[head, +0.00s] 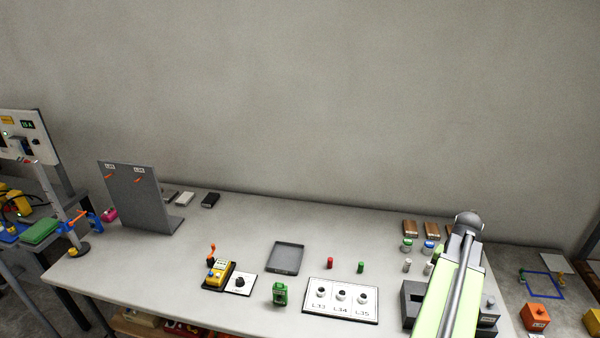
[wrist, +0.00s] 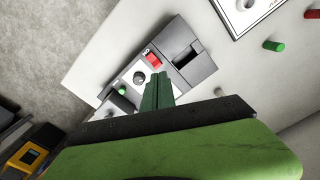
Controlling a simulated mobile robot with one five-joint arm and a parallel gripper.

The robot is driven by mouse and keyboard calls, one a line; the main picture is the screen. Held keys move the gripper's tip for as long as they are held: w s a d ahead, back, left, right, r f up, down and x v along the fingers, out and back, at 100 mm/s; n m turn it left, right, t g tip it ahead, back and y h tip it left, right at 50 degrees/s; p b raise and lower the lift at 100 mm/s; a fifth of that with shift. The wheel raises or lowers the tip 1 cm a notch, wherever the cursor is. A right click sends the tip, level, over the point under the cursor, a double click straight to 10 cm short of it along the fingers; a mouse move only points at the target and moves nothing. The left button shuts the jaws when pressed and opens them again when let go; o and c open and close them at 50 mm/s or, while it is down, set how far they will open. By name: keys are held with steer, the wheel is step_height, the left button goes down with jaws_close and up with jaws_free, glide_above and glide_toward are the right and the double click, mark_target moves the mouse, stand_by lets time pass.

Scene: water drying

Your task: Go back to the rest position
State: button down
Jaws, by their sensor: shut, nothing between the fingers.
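My gripper (wrist: 158,78) shows in the wrist view as dark green fingers closed together, with nothing between them. It points at a grey and white device (wrist: 128,80) with a black knob (wrist: 139,77), a red switch (wrist: 153,60) and a green button (wrist: 122,90). The fingers overlap the device's lower edge in the picture; I cannot tell whether they touch it. A dark slotted block (wrist: 190,62) sits beside the panel. In the head view my light green arm reaches over the right part of the table, and my gripper cannot be made out.
Small jars (head: 407,245) and brown blocks (head: 411,228) stand near my arm. The table's back middle is clear.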

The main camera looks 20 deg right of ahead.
steer(key=w+a+n, duration=0.6)
steer(key=w+a, duration=1.4)
steer(key=a, duration=0.5)
steer(key=w+a+n, duration=0.1)
steer(key=a+n, duration=0.6)
steer(key=a, duration=1.8)
steer(key=shift+w, duration=0.15)
